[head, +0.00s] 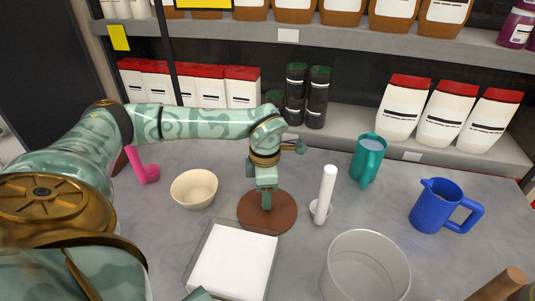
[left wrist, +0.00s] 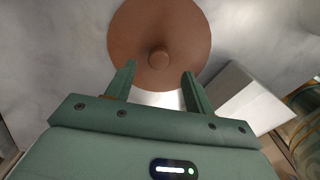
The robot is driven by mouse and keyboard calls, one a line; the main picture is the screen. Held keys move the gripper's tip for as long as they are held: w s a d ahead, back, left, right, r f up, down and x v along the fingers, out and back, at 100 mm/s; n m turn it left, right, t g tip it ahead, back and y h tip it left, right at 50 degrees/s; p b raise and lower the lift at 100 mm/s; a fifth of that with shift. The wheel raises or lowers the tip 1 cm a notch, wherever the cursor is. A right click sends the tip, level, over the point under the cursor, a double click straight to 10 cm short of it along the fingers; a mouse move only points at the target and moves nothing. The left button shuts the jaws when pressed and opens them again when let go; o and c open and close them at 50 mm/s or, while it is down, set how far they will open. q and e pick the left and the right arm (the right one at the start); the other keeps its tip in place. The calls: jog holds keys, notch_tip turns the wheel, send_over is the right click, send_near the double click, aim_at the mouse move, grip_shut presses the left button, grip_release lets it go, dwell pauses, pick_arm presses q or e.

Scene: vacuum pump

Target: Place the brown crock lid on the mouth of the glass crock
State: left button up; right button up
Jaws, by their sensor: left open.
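The brown crock lid (head: 280,214) lies flat on the grey table in the head view, with a round knob (left wrist: 158,56) at its middle in the left wrist view. My left gripper (head: 266,203) is over the lid, pointing down. In the left wrist view my left gripper (left wrist: 157,80) is open, its fingers apart on either side of a line to the knob, with nothing between them. The glass crock (head: 366,268) stands at the front right of the lid, its round mouth open upward. My right gripper is not in view.
A white square box or tray (head: 232,262) stands just in front of the lid. A white candle-like stick (head: 325,190) on a small base is right of it. A cream bowl (head: 194,188), teal mug (head: 368,160), blue pitcher (head: 440,206) and pink object (head: 143,168) stand around. Shelves line the back.

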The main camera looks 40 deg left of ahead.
pick_arm(q)
jog(key=f, duration=0.2)
jog(key=f+b, duration=0.1)
jog(key=f, duration=0.2)
jog(key=shift+w, duration=0.2)
jog(key=shift+r, duration=0.1)
